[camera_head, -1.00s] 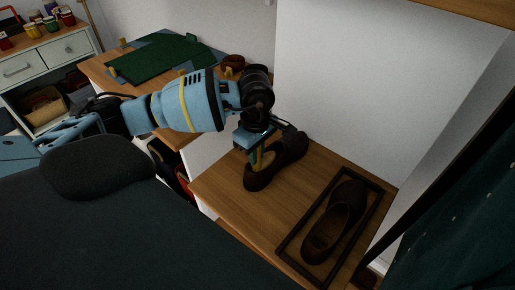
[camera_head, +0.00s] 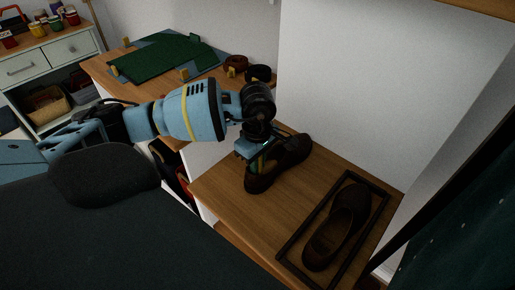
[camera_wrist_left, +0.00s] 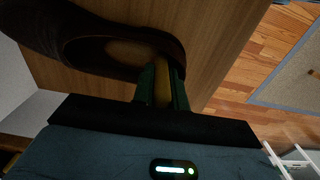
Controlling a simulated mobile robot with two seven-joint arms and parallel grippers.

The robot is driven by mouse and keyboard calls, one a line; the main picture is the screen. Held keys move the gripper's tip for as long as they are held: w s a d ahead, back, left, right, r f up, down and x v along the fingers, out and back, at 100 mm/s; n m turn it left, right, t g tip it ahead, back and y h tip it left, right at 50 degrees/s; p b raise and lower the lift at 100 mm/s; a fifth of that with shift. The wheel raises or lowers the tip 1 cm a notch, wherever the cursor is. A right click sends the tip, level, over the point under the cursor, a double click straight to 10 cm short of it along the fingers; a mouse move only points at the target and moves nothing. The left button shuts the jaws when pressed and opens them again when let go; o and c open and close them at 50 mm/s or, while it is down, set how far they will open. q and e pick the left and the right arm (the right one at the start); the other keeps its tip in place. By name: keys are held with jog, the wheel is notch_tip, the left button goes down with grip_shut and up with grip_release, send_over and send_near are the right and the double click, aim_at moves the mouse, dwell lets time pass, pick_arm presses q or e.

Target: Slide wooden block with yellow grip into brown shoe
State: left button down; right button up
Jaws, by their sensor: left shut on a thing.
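A dark brown shoe (camera_head: 287,160) stands on the wooden bench top, and a second brown shoe (camera_head: 338,225) lies inside a dark rectangular frame to its right. My left gripper (camera_head: 259,163) points down at the near, heel end of the first shoe. In the left wrist view its green fingers are shut on the yellow grip (camera_wrist_left: 162,88), right at the rim of the shoe (camera_wrist_left: 105,42). The wooden block is hidden by the fingers and shoe, so I cannot tell how deep it sits. My right gripper is out of view.
The dark frame (camera_head: 311,199) takes up the right of the wooden bench (camera_head: 233,205). A white wall (camera_head: 345,100) rises behind it. A desk with a green mat (camera_head: 150,62) stands at the back left. Bare wood lies between shoe and frame.

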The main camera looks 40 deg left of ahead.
aim_at(280, 144)
pick_arm(q)
jog(key=shift+w+f, duration=0.15)
jog(key=shift+w, duration=0.05)
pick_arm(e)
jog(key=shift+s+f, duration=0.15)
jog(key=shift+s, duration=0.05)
pick_arm(q)
jog(key=shift+w+b, duration=0.35)
jog(key=shift+w, duration=0.25)
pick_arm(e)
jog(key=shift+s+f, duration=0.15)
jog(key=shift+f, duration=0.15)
pick_arm(q)
jog(key=shift+w+d, duration=0.1)
jog(key=shift+w, duration=0.1)
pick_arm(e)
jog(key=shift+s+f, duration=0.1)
pick_arm(q)
jog(key=shift+w, duration=0.35)
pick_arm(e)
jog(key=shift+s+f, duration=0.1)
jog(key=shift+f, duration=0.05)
pick_arm(q)
jog(key=shift+w+b, duration=0.3)
jog(key=shift+b, duration=0.05)
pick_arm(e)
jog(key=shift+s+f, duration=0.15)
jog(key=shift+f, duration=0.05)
